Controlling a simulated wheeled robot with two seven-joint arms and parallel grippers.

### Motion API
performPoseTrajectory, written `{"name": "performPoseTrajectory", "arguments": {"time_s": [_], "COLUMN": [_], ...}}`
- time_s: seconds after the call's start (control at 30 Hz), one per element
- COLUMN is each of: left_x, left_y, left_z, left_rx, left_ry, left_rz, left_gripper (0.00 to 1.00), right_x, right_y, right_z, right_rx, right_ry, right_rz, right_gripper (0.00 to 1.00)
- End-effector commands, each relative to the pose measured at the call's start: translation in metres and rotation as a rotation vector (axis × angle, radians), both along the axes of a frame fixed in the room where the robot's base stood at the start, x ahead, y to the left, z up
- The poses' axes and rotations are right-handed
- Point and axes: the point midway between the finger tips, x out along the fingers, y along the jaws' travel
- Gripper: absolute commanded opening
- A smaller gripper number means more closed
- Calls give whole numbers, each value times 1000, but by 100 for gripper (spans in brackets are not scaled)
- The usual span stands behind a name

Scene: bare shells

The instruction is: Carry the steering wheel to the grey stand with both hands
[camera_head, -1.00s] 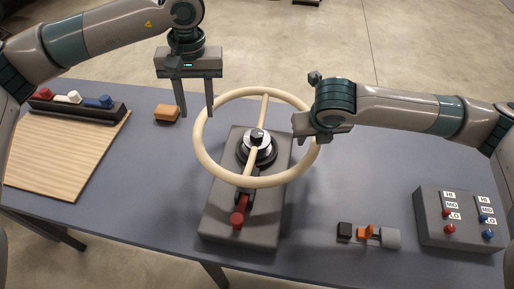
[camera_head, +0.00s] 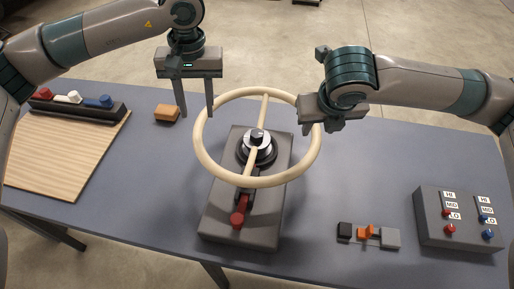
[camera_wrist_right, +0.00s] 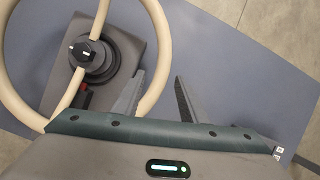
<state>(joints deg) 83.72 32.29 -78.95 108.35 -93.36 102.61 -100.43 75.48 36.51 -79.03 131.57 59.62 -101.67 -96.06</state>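The cream steering wheel (camera_head: 200,150) is a ring with a crossbar, over the grey stand (camera_head: 222,222) with its dark round hub (camera_head: 257,150) at the wheel's middle. Its rim also shows in the right wrist view (camera_wrist_right: 165,45). My left gripper (camera_head: 197,112) is open and empty, its fingers pointing down at the rim's upper left. My right gripper (camera_head: 318,128) is at the rim's right side. In the right wrist view its fingers (camera_wrist_right: 158,92) are apart, with the rim near the left finger; I cannot tell whether it lies between them in depth.
A red lever (camera_head: 239,216) sits on the stand's front. An orange block (camera_head: 167,113) lies behind left. A wooden board (camera_head: 60,155) and dark rack (camera_head: 75,108) are at left. A small switch strip (camera_head: 390,238) and grey switch box (camera_head: 460,212) are at right. The blue-grey table between is clear.

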Motion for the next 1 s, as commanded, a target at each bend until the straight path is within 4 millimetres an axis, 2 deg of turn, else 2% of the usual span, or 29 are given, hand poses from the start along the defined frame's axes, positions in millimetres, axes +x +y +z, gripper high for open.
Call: {"name": "performPoseTrajectory", "arguments": {"time_s": [0.1,0.27,0.87,1.0], "left_x": [0,0,0,0], "left_y": [0,0,0,-2], "left_z": [0,0,0,-5], "left_rx": [0,0,-1,-31], "left_ry": [0,0,1,19], "left_rz": [0,0,1,13], "left_gripper": [39,39,39,39], "right_x": [-6,-10,-11,0], "right_y": [1,1,1,0], "right_z": [15,25,27,31], "right_rx": [1,1,2,38], "right_ry": [-2,0,0,-32], "right_rz": [1,0,-1,-43], "right_gripper": [39,39,39,39]}}
